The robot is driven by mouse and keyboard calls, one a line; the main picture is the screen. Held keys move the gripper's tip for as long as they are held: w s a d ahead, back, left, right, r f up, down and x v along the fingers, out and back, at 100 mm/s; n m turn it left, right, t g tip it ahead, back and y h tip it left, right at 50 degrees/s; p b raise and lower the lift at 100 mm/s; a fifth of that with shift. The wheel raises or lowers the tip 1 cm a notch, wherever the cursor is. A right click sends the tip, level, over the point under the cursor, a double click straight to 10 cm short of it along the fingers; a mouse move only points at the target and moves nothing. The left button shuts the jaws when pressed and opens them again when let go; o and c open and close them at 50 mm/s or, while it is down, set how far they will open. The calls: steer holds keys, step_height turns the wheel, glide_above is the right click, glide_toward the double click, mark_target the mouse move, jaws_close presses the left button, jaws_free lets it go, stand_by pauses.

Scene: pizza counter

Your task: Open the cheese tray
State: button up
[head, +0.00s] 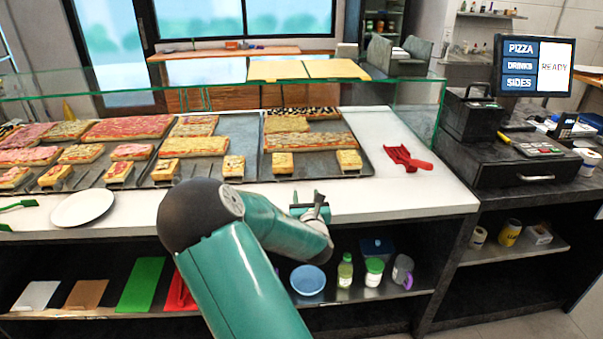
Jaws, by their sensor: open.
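I cannot tell which thing is the cheese tray. Metal trays of pizza lie on the white counter: a right tray (320,163) with plain, pale-topped slabs and small square pieces, and a left tray (207,143) with more slabs. Further trays with redder pizza lie at the far left. My gripper (318,203) is low over the counter's front edge, in front of the right tray and apart from it. It is small in view, partly hidden by my teal arm, and looks open and empty.
A glass guard (415,105) stands above the counter. A white plate (84,208) lies at left, a red scoop (407,158) at right. The shelf below holds a blue bowl (308,279), a green bottle (345,270) and a green-lidded jar (374,272). The counter's right end is mostly clear.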

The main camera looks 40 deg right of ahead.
mark_target(302, 175)
steer(key=x, duration=1.2)
steer(key=shift+w+d+r, duration=0.15)
jaws_close()
